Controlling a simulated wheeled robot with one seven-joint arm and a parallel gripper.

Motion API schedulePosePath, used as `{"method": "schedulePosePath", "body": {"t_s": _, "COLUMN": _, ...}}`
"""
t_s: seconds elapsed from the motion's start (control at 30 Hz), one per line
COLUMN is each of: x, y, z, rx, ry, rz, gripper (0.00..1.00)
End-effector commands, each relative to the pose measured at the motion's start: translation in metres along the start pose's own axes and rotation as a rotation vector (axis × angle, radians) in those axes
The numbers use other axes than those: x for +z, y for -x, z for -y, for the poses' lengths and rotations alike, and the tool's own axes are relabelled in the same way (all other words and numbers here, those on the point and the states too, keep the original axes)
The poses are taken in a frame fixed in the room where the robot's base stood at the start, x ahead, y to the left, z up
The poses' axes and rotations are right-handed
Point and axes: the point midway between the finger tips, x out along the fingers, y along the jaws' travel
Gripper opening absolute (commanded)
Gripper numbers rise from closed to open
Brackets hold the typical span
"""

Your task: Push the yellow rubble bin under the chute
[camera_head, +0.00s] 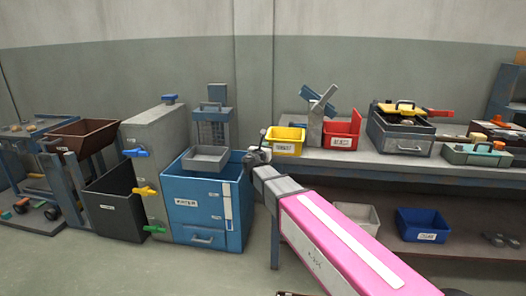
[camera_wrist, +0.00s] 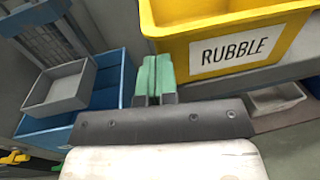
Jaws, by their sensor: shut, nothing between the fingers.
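The yellow rubble bin (camera_head: 288,140) sits near the left end of the blue bench top. Its front with the RUBBLE label fills the upper right of the wrist view (camera_wrist: 180,54). My gripper (camera_head: 257,157) is just left of the bin, at the bench's end. In the wrist view, its green-padded fingers (camera_wrist: 155,75) are together and empty, beside the bin's left front corner. I cannot tell whether they touch it. A tilted blue piece on a grey post (camera_head: 318,105), seemingly the chute, rises behind and right of the yellow bin.
A red bin (camera_head: 342,138) stands right of the post. A grey toolbox (camera_head: 400,135) is farther right. The blue water tank (camera_head: 205,205), with a grey tray (camera_head: 206,158) on it, stands left of the bench. A blue bin (camera_head: 423,225) is on the lower shelf.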

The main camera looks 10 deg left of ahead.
Motion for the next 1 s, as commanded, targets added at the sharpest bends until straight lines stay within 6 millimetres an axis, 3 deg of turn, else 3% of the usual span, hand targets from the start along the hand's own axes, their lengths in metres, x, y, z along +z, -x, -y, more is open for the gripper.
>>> {"method": "schedulePosePath", "body": {"t_s": 0.37, "x": 0.0, "y": -0.002, "z": 0.0, "rx": 0.0, "ry": 0.0, "rz": 0.0, "gripper": 0.0}}
{"method": "schedulePosePath", "body": {"t_s": 0.47, "x": 0.0, "y": -0.01, "z": -0.001, "rx": 0.0, "ry": 0.0, "rz": 0.0, "gripper": 0.0}}
{"method": "schedulePosePath", "body": {"t_s": 0.73, "x": 0.0, "y": -0.06, "z": -0.002, "rx": -0.001, "ry": 0.0, "rz": 0.0, "gripper": 0.0}}
{"method": "schedulePosePath", "body": {"t_s": 1.0, "x": 0.0, "y": -0.063, "z": 0.0, "rx": 0.0, "ry": 0.0, "rz": 0.0, "gripper": 0.0}}
